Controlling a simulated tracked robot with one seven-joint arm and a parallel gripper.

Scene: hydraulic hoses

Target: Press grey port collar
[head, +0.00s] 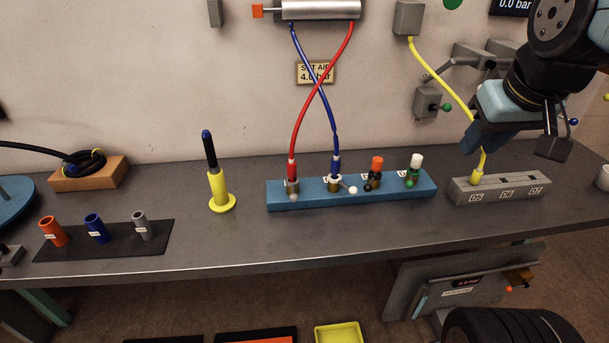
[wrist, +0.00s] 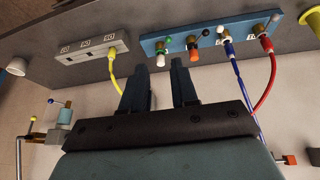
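The blue port block (head: 400,198) stands on the bench. Its leftmost port has a grey metal collar (head: 292,187) with a small grey ball beside it, and the red hose (head: 296,140) plugs in there. The blue hose (head: 334,145) goes into the neighbouring port, which has a pale collar and a white ball. My gripper (head: 480,136) is up at the right, above the grey D5–D7 block and well apart from the grey collar. In the wrist view, my gripper (wrist: 160,75) has its two fingers apart with nothing between them; the red hose's port (wrist: 263,42) shows at upper right.
Orange (head: 377,164) and white (head: 416,161) caps stand on the block's other ports. A yellow hose (head: 448,82) runs down to the grey D5–D7 block (head: 505,190) close to my gripper. A yellow stand (head: 218,188) is left of the port block.

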